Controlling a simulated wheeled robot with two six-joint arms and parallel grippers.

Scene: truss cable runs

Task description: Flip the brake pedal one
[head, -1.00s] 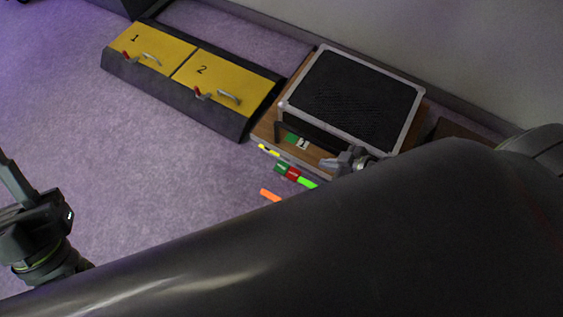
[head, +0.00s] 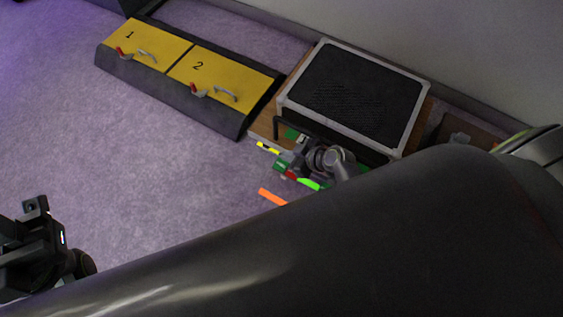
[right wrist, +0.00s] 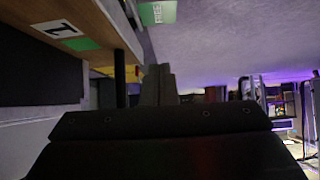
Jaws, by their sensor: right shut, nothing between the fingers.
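A brown wooden unit with a black-topped, silver-edged case (head: 352,95) stands at the back right. A dark bar (head: 277,127) at its front left corner may be the brake pedal; I cannot be sure. In the right wrist view, a white "1" label (right wrist: 58,29) sits beside a green patch, and a dark post (right wrist: 119,78) stands below. A green "FREE" sign (right wrist: 157,12) is at the top. My right gripper (head: 298,148) is in front of the unit, by the bar; its fingers (right wrist: 158,85) are shut and empty. My left gripper (head: 35,208) is over the floor at the left, its jaws unclear.
Two yellow panels, marked 1 (head: 148,46) and 2 (head: 222,77), with red levers and grey handles, lie on a dark sloped base at the upper left. An orange strip (head: 272,197) lies on the carpet. My dark arm link covers the lower right. The left-centre floor is clear.

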